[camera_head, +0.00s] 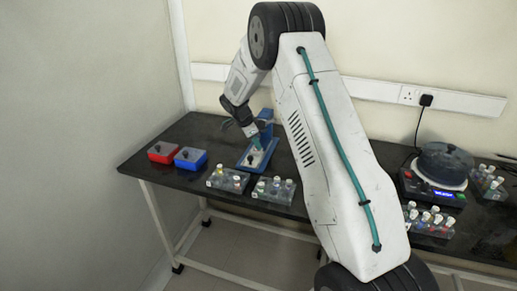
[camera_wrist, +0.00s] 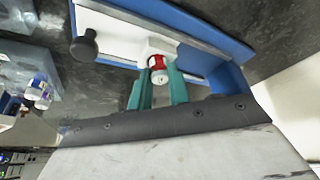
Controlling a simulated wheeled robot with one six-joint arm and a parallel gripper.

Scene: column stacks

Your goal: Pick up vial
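A vial with a white cap and a red band (camera_wrist: 158,70) shows in the wrist view, in front of a white block on the blue and white stand (camera_wrist: 225,35). My gripper (camera_wrist: 157,84) has its two teal fingers on either side of the vial, very close to it. Whether the fingers press on the vial or leave a small gap cannot be told. In the head view my gripper (camera_head: 256,131) reaches down over the blue stand (camera_head: 249,165). The vial is too small to make out there.
A red box (camera_head: 162,153) and a blue box (camera_head: 190,159) stand left of the stand. Clear racks with capped vials (camera_head: 227,181) (camera_head: 273,190) stand in front. A round dark device (camera_head: 443,167) and more vials are at the right. A black knob (camera_wrist: 84,46) sticks up near the gripper.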

